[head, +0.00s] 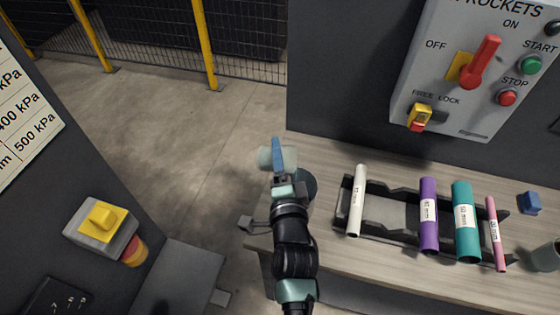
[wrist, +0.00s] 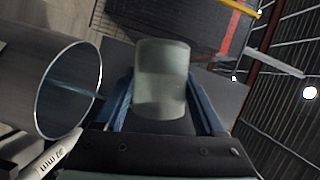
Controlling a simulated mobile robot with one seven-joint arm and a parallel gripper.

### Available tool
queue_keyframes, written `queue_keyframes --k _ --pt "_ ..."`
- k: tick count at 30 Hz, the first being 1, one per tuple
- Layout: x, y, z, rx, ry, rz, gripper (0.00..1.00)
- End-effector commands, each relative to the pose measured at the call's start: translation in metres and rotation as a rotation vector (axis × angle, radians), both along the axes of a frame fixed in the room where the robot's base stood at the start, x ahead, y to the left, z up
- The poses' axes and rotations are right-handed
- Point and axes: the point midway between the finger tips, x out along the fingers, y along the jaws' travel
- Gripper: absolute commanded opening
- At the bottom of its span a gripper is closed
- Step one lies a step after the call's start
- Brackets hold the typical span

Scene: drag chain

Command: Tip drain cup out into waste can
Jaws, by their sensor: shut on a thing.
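My gripper (head: 280,165) is shut on the drain cup, a pale translucent cup (head: 264,158), held above the bench's left end. In the wrist view the cup (wrist: 162,80) sits between the two blue fingers. Its axis lies across that of the can, so it looks tipped onto its side. The waste can (head: 309,184) is a dark round can, partly hidden behind my gripper in the head view. In the wrist view its open mouth (wrist: 70,92) is left of the cup, apart from it. A thin bluish streak crosses the mouth; I cannot tell what it is.
A black rack (head: 390,212) holds white, purple, teal and pink tubes on the bench. A blue block (head: 529,202) and a grey-green cup (head: 546,256) stand at the right. A control panel (head: 475,70) hangs behind.

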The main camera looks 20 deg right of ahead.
Motion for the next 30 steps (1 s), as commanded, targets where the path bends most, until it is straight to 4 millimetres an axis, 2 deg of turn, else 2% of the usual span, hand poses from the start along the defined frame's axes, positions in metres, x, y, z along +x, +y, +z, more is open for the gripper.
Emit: queue_keyframes --k 30 --pt "-0.0044 -0.0063 -0.0028 0.214 -0.146 0.0 0.08"
